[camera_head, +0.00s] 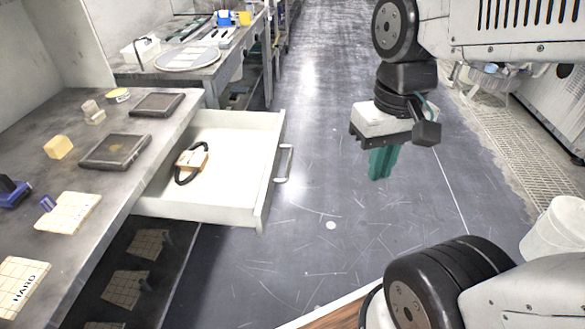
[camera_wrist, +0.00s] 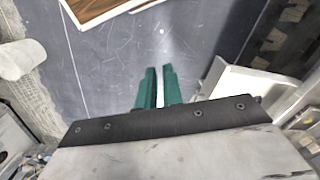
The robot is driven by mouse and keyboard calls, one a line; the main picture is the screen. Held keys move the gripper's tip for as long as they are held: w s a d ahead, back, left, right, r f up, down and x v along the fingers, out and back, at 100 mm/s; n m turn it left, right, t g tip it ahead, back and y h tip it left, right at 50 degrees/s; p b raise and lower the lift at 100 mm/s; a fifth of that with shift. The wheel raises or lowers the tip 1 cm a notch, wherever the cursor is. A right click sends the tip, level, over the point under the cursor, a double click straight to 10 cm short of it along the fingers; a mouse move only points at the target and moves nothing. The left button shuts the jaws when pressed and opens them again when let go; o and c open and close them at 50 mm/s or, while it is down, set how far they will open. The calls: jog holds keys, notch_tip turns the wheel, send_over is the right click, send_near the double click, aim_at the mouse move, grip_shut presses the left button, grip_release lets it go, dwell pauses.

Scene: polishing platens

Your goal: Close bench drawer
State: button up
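The bench drawer (camera_head: 240,150) is white and stands pulled out from under the grey bench top on the left. Its front panel (camera_head: 268,178) carries a grey bar handle (camera_head: 284,163), which faces right over the aisle. Inside lie a small wooden block and a black loop (camera_head: 191,163). My gripper (camera_head: 381,164) has green fingers pointing down, to the right of the handle and apart from it. In the wrist view my gripper (camera_wrist: 159,70) is empty, with a narrow gap between its fingers. What looks like the drawer (camera_wrist: 235,90) shows right of them there.
The bench top (camera_head: 120,190) holds dark plates (camera_head: 115,151), a yellow block (camera_head: 58,147) and light wooden pieces. A lower shelf (camera_head: 125,275) holds more pieces. Another bench (camera_head: 205,67) stands behind. Floor between drawer and arm is clear. A white bucket (camera_head: 557,235) stands right.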

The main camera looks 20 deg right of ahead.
jog(key=w+d+f+m+g+y, duration=0.1)
jog(key=w+f+m+y, duration=0.1)
jog(key=f, duration=0.1)
jog(key=w+f+m+g+y, duration=0.1)
jog(key=w+f+m+y, duration=0.1)
jog(key=f, duration=0.1)
jog(key=w+d+f+m+g+y, duration=0.1)
jog(key=w+f+m+y, duration=0.1)
jog(key=f, duration=0.1)
jog(key=shift+d+f+m, duration=0.25)
jog(key=shift+d+m, duration=0.05)
jog(key=shift+d, duration=0.05)
grip_shut()
jog(key=w+d+f+m+t+y, duration=0.4)
jog(key=w+f+m+t, duration=0.2)
jog(key=w+f+m, duration=0.15)
jog(key=w+d+f+m+t+y, duration=0.4)
jog(key=w+d+f+m+t, duration=0.1)
jog(key=w+f+m, duration=0.3)
jog(key=x, duration=1.4)
jog(key=shift+w+r, duration=0.25)
jog(key=shift+w, duration=0.05)
jog(key=shift+m+h, duration=0.3)
jog(key=shift+m, duration=0.05)
